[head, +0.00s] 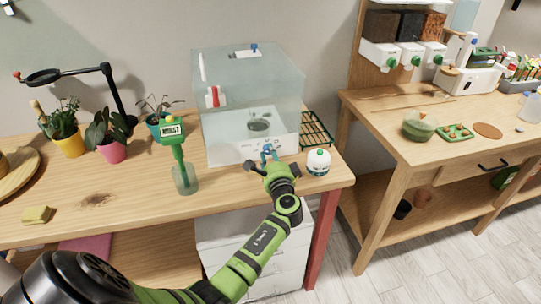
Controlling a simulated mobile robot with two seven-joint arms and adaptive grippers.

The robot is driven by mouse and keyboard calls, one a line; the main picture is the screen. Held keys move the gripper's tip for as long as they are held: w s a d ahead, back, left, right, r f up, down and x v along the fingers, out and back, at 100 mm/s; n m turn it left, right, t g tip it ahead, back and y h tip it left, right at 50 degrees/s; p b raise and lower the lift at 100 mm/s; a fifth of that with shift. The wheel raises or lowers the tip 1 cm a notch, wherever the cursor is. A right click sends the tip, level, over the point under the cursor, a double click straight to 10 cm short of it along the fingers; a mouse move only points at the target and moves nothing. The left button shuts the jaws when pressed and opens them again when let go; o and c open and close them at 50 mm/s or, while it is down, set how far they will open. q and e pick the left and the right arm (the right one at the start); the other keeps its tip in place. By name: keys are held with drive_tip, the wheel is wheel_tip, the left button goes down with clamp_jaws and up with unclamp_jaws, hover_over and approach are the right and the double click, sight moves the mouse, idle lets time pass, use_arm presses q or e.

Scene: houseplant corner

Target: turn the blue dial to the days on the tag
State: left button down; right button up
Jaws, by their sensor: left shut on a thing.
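A clear glass case on a white base (226,152) stands on the wooden table. A small blue part, which I take for the blue dial (268,148), is at the front of the base. My left gripper (267,158) is at that front, shut on the dial, and its fingers cover much of it. The dial's pointer and marks are too small to read. A small white plate (243,54) is on top of the case; I cannot tell if it is the tag, and no days are readable. My right gripper is not in view.
A green moisture meter (172,131) reading "MOIST" stands in a clear jar left of the case. A white round bottle (318,162) is close to the right of my gripper, before a green rack (316,130). Potted plants (108,136) stand left. The table's front left is mostly clear.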

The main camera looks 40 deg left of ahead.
use_arm(q)
drive_tip(key=c, duration=1)
unclamp_jaws()
drive_tip(key=shift+a, duration=0.1)
drive_tip(key=shift+s, duration=0.1)
drive_tip(key=shift+s+d+f, duration=0.1)
drive_tip(key=shift+s+d, duration=0.15)
drive_tip(key=shift+d, duration=0.2)
drive_tip(key=v, duration=1.1)
drive_tip(key=shift+s, duration=0.1)
